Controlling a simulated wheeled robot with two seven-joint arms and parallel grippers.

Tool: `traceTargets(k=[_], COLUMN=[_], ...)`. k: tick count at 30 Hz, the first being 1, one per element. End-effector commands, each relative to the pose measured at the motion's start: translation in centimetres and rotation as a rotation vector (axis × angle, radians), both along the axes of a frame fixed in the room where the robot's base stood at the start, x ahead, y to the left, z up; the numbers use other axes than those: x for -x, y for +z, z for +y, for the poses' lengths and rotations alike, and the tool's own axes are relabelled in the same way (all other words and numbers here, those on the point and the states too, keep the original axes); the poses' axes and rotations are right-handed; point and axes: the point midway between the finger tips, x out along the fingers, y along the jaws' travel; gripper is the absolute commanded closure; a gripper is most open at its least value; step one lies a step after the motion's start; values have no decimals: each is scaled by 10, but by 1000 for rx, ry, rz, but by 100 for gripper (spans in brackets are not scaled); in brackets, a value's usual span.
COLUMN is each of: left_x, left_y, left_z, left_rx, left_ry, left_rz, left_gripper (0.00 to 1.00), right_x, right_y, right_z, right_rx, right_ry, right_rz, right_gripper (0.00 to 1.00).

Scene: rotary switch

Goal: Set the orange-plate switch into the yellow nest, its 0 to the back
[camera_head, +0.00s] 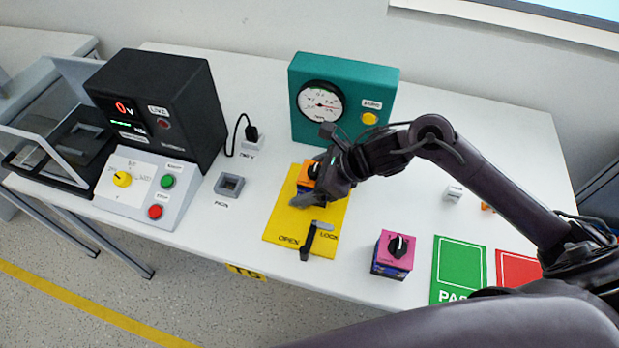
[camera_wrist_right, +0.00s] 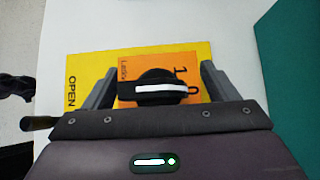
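The orange-plate switch (camera_head: 308,173) is over the yellow nest (camera_head: 277,222), towards its back; it also shows in the right wrist view (camera_wrist_right: 132,72). I cannot tell whether it is fully seated. Its black knob's white line runs front to back, and its 0 is on the side of the teal box, the back. My right gripper (camera_wrist_right: 160,68) is over the switch, one finger on its front side and one on its back side, with thin gaps seeming to show. A dark lever (camera_head: 310,238) stands at the nest's front by the OPEN and LOCK labels.
A teal gauge box (camera_head: 345,75) stands behind the nest. A pink-plate switch (camera_head: 393,257) stands front right, beside the green pad (camera_head: 460,268) and red pad (camera_head: 517,270). A grey socket (camera_head: 229,185) and a black meter box (camera_head: 160,105) are left. The back right table is mostly clear.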

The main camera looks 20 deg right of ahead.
Motion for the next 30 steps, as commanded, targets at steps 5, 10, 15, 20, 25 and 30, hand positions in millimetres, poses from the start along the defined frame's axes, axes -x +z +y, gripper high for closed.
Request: traceTargets(k=[5, 10, 15, 20, 25, 30], left_x=[0, 0, 0, 0, 0, 0], left_y=[0, 5, 15, 26, 33, 39], left_z=[0, 1, 2, 4, 4, 4], left_rx=[0, -1, -3, -4, -5, -5], left_ry=[0, 0, 0, 1, 1, 1], left_rz=[0, 0, -1, -1, -1, -1], left_gripper=[64, 64, 64, 64, 64, 64], right_x=[0, 0, 10, 25, 40, 45], right_y=[0, 4, 22, 48, 71, 81], right_z=[0, 0, -15, -37, -56, -66], right_rx=[0, -2, 5, 9, 6, 2], right_ry=[0, 0, -1, 1, 2, -3], right_rz=[0, 1, 1, 2, 5, 5], right_gripper=[20, 20, 20, 20, 20, 20])
